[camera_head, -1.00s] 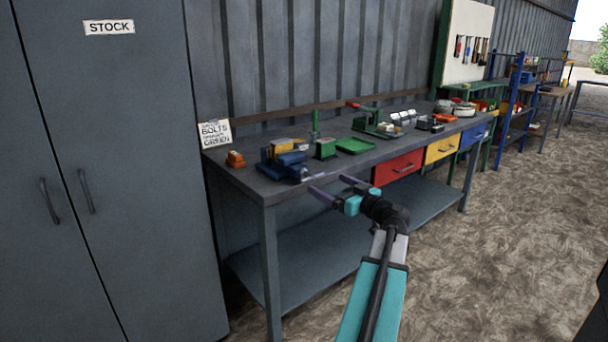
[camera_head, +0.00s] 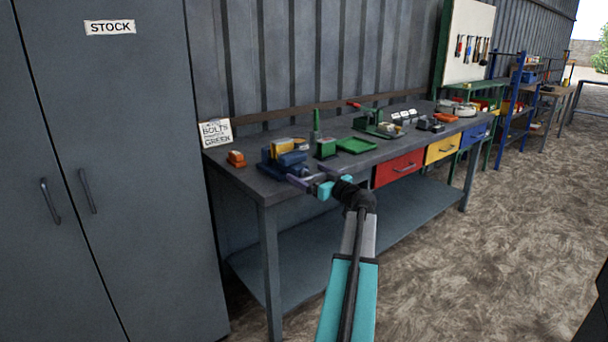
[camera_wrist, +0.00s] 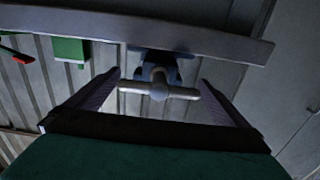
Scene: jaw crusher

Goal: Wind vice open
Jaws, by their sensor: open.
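The blue vice (camera_head: 284,160) sits on the near left corner of the bench, with a yellow piece (camera_head: 283,147) at its top. In the wrist view the vice's blue end (camera_wrist: 158,66) shows beyond the bench edge. Its pale T-shaped handle (camera_wrist: 160,88) points towards the camera, with its bar lying across the picture. My gripper (camera_head: 308,185) is open at the bench's front edge by the vice. In the wrist view its two fingers (camera_wrist: 160,90) stand on either side of the handle bar, near its ends. I cannot tell whether they touch it.
The grey bench (camera_head: 365,160) holds an orange block (camera_head: 236,158), a green box (camera_head: 326,148) and a green tray (camera_head: 356,145) near the vice. A red drawer (camera_head: 398,168) is under the top. The stock cabinet (camera_head: 110,170) stands at left. The floor in front is clear.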

